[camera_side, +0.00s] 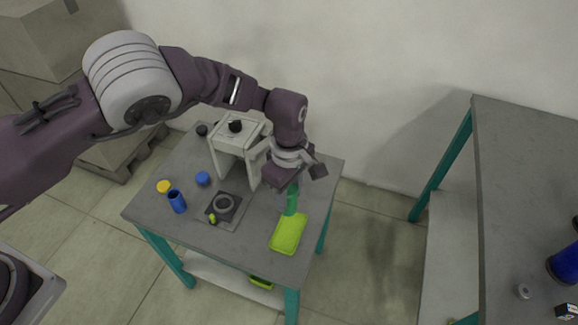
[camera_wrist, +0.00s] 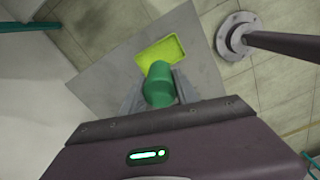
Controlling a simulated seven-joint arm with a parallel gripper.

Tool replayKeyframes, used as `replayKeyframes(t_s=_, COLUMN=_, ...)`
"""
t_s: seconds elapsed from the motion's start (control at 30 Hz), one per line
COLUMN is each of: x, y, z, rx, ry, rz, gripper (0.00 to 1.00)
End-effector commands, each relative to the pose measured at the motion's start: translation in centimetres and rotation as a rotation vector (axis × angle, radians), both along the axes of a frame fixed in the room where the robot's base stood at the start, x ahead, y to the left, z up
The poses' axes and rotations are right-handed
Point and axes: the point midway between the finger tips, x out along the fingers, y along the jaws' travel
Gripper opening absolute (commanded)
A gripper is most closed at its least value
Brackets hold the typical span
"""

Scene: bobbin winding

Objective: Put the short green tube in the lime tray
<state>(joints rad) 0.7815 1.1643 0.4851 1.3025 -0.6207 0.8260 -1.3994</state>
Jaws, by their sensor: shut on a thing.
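The short green tube (camera_side: 291,199) is held below my gripper (camera_side: 282,192) near the right edge of the table in the side view. In the wrist view the tube (camera_wrist: 158,84) sits between the two fingers of my gripper (camera_wrist: 159,92), which is shut on it. The lime tray (camera_side: 288,234) lies flat on the table, just in front of the tube in the side view. In the wrist view the tray (camera_wrist: 160,50) shows just beyond the tube, partly hidden by it. I see nothing in the tray. The tube's height above the table is hard to tell.
A white frame (camera_side: 240,141) with a black knob stands left of my gripper. A dark square fixture with a ring (camera_side: 223,205), a blue cup (camera_side: 177,201), a blue cylinder (camera_side: 203,178) and a yellow piece (camera_side: 163,186) are further left. A second table (camera_side: 530,170) stands at right.

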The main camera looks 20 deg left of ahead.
Motion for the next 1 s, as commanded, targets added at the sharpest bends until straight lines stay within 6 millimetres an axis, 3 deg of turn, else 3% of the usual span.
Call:
replayKeyframes(t_s=0.1, x=0.0, y=0.1, z=-3.4, rx=0.002, ry=0.002, rz=0.000, gripper=0.00)
replayKeyframes(t_s=0.5, x=0.0, y=0.0, z=-8.1, rx=0.000, ry=0.000, rz=0.000, gripper=0.00)
replayKeyframes(t_s=0.7, x=0.0, y=-0.1, z=-9.4, rx=-0.001, ry=-0.001, rz=0.000, gripper=0.00)
replayKeyframes(t_s=1.0, x=0.0, y=-0.1, z=-9.5, rx=-0.002, ry=-0.002, rz=0.000, gripper=0.00)
